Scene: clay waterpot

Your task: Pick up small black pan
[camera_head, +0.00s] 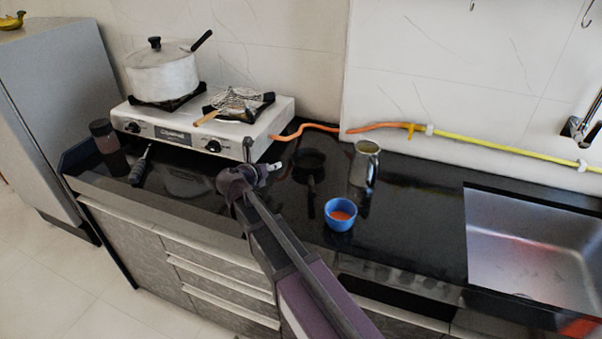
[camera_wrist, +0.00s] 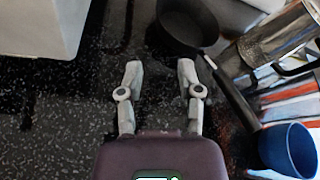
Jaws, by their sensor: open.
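The small black pan (camera_wrist: 188,28) lies on the dark counter at the upper right of the wrist view, with its handle (camera_wrist: 236,98) slanting down to the right. In the head view the pan (camera_head: 310,160) sits behind and to the right of my gripper, dark against the dark counter. My gripper (camera_wrist: 158,72) is open and empty, its two pale fingers apart. In the wrist view its fingertips are to the lower left of the pan and apart from the handle. In the head view my gripper (camera_head: 268,172) is left of the pan, partly hidden by my wrist.
A metal mug (camera_head: 364,165) and a blue bowl (camera_head: 340,215) stand right of the pan. The white stove (camera_head: 230,125) with a white pot (camera_head: 163,76) is at the left. A sink (camera_head: 530,245) is at the far right. Counter between bowl and sink is clear.

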